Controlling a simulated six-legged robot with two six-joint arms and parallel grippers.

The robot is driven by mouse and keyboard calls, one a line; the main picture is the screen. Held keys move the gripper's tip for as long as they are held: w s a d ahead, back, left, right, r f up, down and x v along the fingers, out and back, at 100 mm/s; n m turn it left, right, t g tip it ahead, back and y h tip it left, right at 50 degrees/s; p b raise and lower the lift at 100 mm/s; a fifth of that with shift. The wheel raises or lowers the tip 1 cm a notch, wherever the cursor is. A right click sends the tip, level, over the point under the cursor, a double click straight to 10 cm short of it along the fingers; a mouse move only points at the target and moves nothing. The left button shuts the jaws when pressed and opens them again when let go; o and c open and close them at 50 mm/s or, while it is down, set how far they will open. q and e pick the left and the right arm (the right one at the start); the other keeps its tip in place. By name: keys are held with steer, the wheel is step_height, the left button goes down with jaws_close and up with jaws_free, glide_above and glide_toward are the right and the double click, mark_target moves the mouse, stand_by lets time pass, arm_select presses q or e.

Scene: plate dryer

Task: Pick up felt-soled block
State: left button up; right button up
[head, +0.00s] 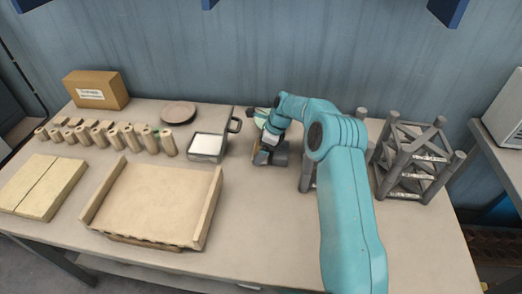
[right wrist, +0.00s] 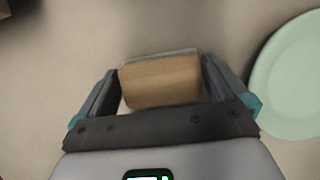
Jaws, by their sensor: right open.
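The felt-soled block (right wrist: 161,82) shows in the right wrist view as a light wooden block with a pale grey layer along its far edge. My right gripper (right wrist: 160,88) is open, with one finger on each side of the block. Whether the fingers touch it I cannot tell. In the head view my right gripper (head: 265,155) is low over the table, and a small tan part of the block (head: 256,151) shows beside it. The rest of the block is hidden there. My left gripper is not in view.
A pale green plate (right wrist: 292,80) lies right of the block in the right wrist view. A wooden tray (head: 150,205) is front left.

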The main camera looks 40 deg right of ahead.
steer(key=c, duration=0.8)
steer(key=shift+w+r, duration=0.1)
steer(key=shift+r, duration=0.3)
steer(key=shift+r+p, duration=0.6)
steer(key=shift+r, duration=9)
